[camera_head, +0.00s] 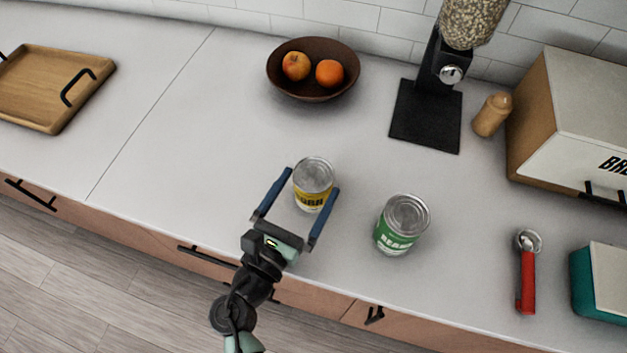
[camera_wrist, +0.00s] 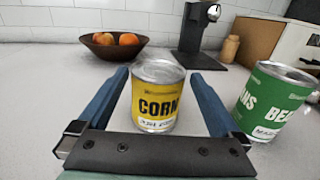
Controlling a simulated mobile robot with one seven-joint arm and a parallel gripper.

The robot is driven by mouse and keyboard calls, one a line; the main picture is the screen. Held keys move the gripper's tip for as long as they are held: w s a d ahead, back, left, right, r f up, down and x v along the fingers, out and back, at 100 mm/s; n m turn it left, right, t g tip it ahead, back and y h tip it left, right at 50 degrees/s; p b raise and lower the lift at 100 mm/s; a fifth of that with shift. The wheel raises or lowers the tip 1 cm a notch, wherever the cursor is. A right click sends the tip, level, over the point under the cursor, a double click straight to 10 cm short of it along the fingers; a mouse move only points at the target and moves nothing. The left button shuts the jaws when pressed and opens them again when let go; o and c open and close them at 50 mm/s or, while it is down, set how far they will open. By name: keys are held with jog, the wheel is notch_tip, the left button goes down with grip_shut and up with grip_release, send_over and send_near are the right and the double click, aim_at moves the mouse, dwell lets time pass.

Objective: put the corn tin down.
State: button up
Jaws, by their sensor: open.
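The corn tin (camera_head: 313,186) has a yellow label and stands upright on the white counter (camera_head: 200,150). It also shows in the wrist view (camera_wrist: 158,98) with its CORN label facing the camera. My gripper (camera_head: 313,180) is open, with one blue finger on each side of the tin. In the wrist view, gaps show between the tin and both fingers (camera_wrist: 160,85). A green bean tin (camera_head: 401,225) stands upright to the right of my gripper, and it also shows at the right of the wrist view (camera_wrist: 272,100).
A brown bowl (camera_head: 313,92) with an apple and an orange stands at the back. A coffee grinder (camera_head: 430,100), pepper mill (camera_head: 491,115) and bread box (camera_head: 575,130) stand back right. A red-handled tool (camera_head: 527,275) lies right. A wooden tray (camera_head: 45,90) lies left. The counter's left middle is clear.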

aim_at(321, 164)
jog(key=x, duration=0.6)
jog(key=shift+w+d+f, duration=0.1)
jog(key=shift+w+f, duration=0.3)
grip_shut()
notch_tip(321, 164, up, 10)
jog(key=p, duration=0.3)
jog(key=shift+r, duration=0.1)
